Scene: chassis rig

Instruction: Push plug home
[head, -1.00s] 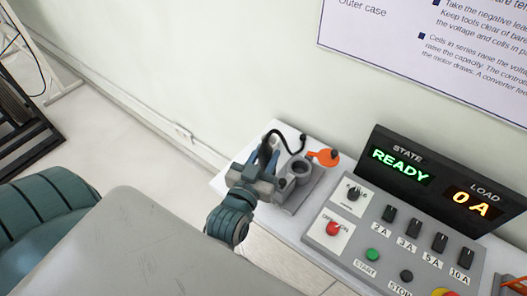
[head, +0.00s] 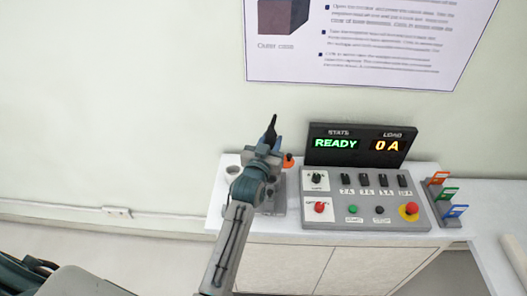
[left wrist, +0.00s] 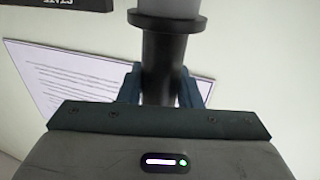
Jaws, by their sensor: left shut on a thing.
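My left gripper (head: 268,146) is raised over the left end of the bench and is shut on a black plug (head: 271,128), whose narrow dark end points up in the head view. In the left wrist view the plug (left wrist: 163,72) is a black cylinder with a wide collar and a grey section beyond it, between the two blue-grey fingers (left wrist: 162,88). A light grey round socket-like opening (head: 233,171) stands on the bench left of my arm. The plug is apart from it. My wrist hides part of the grey block beneath. My right gripper is out of view.
A grey control panel (head: 365,212) with switches and buttons stands right of my arm. Its dark display (head: 360,145) reads READY and 0 A. An orange part (head: 289,160) shows beside my gripper. A rack of coloured clips (head: 443,200) stands at the right.

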